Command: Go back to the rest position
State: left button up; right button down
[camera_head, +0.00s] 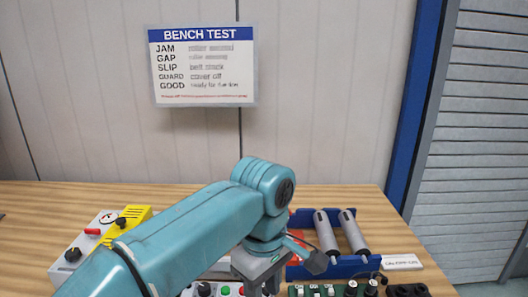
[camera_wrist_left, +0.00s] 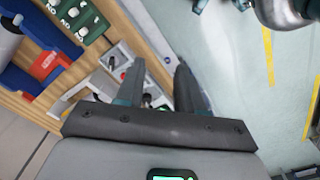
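My left arm (camera_head: 185,240) reaches in from the lower left in the head view. Its gripper (camera_head: 262,283) points down over the front of the bench, and its tips are cut off by the lower edge. In the left wrist view the two dark fingers (camera_wrist_left: 160,72) stand apart with nothing held between them. A white panel with a red button (camera_wrist_left: 123,76) shows behind them. My right gripper is not seen in the head view. Some teal and grey parts at the top of the left wrist view are too cropped to identify.
A blue tray (camera_head: 345,268) holds grey rollers (camera_head: 327,236) right of my gripper. A white and yellow control box (camera_head: 100,235) stands left. A green knob panel (camera_head: 335,291) lies at the front. A bench test sign (camera_head: 203,65) hangs behind. The back strip of the wooden bench (camera_head: 60,197) is clear.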

pick_arm(q)
jog(key=a+f+m+g+h, duration=0.1)
jog(key=a+f+m, duration=0.15)
jog(key=f, duration=1.25)
jog(key=a+f+m+h, duration=0.2)
jog(key=a+f, duration=0.1)
jog(key=f, duration=1.3)
jog(key=s+a+f+m, duration=0.1)
jog(key=s+a+f, duration=0.2)
jog(key=s+f, duration=0.3)
jog(key=s+a+f+m+t+h, duration=0.1)
jog(key=s+a+f, duration=0.2)
jog(key=s+f, duration=0.3)
jog(key=s, duration=0.5)
jog(key=shift+f, duration=0.15)
jog(key=shift+a+m, duration=0.1)
jog(key=shift+m, duration=0.15)
